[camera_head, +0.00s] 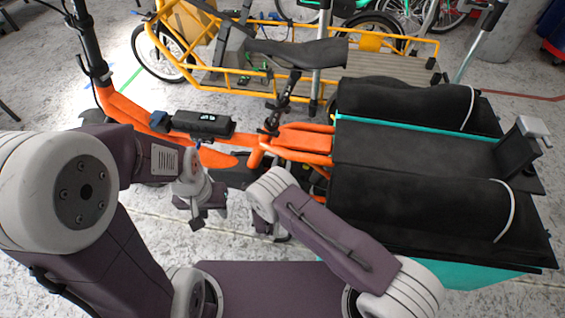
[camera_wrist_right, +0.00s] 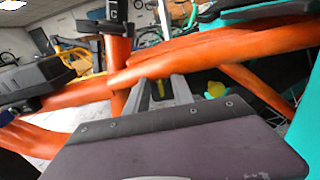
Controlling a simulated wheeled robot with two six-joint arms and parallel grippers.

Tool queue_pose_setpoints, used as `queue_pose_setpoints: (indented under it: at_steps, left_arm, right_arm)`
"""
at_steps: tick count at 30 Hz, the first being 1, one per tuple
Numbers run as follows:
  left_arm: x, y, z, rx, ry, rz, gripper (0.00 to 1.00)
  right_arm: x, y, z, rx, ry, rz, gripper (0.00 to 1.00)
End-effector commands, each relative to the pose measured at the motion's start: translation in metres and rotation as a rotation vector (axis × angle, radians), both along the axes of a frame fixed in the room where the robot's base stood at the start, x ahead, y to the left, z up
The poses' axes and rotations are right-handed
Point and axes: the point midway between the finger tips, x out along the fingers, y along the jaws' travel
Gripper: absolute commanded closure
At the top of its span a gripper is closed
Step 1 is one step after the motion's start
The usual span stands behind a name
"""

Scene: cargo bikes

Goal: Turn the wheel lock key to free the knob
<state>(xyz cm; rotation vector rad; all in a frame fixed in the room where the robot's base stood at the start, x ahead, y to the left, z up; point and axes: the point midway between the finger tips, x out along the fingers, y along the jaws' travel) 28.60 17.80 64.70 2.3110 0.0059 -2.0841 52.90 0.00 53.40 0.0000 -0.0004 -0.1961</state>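The orange cargo bike frame (camera_head: 290,140) crosses the head view, with a dark battery (camera_head: 203,124) on it. In the right wrist view, my right gripper's two grey fingers (camera_wrist_right: 161,92) stand apart below the orange tube. A small yellow piece (camera_wrist_right: 160,88) shows between them; I cannot tell whether they touch it or whether it is the key. A rounded yellow-green part (camera_wrist_right: 215,89) sits right of the fingers in shadow. My left gripper (camera_head: 196,218) hangs in front of the bike, its finger gap unclear. My right gripper is hidden behind its arm in the head view.
Black cargo bags (camera_head: 420,205) on a teal box fill the right side. A black saddle (camera_head: 297,51) rises above the frame. A yellow cargo bike (camera_head: 225,78) stands behind. Concrete floor (camera_head: 150,210) is open between my left arm and the bike.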

Motion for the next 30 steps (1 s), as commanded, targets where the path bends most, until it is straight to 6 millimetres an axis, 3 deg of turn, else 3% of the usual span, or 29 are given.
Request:
queue_pose_setpoints:
  at_steps: [3, 6, 7, 20, 30]
  left_arm:
    - [0.0001, 0.0, 0.0003, 0.0, 0.0, 0.0, 0.64]
    - [0.0001, 0.0, 0.0004, 0.0, 0.0, 0.0, 0.64]
    - [0.0001, 0.0, 0.0004, 0.0, 0.0, 0.0, 0.64]
    - [0.0, 0.0, 0.0018, 0.0, 0.0, 0.0, 0.64]
    - [0.0, 0.0, 0.0074, 0.0, 0.0, 0.0, 0.64]
  right_arm:
    - [-0.0002, 0.0001, 0.0003, 0.0, 0.0, 0.0, 0.71]
    - [-0.0003, 0.0001, 0.0002, 0.0, 0.0, 0.0, 0.99]
    - [-0.0003, 0.0001, 0.0002, 0.0, 0.0, 0.0, 1.0]
    - [-0.0007, -0.0003, 0.0002, 0.052, -0.009, 0.0, 1.0]
    - [-0.0011, -0.0021, 0.0002, 0.304, -0.058, 0.0, 1.0]
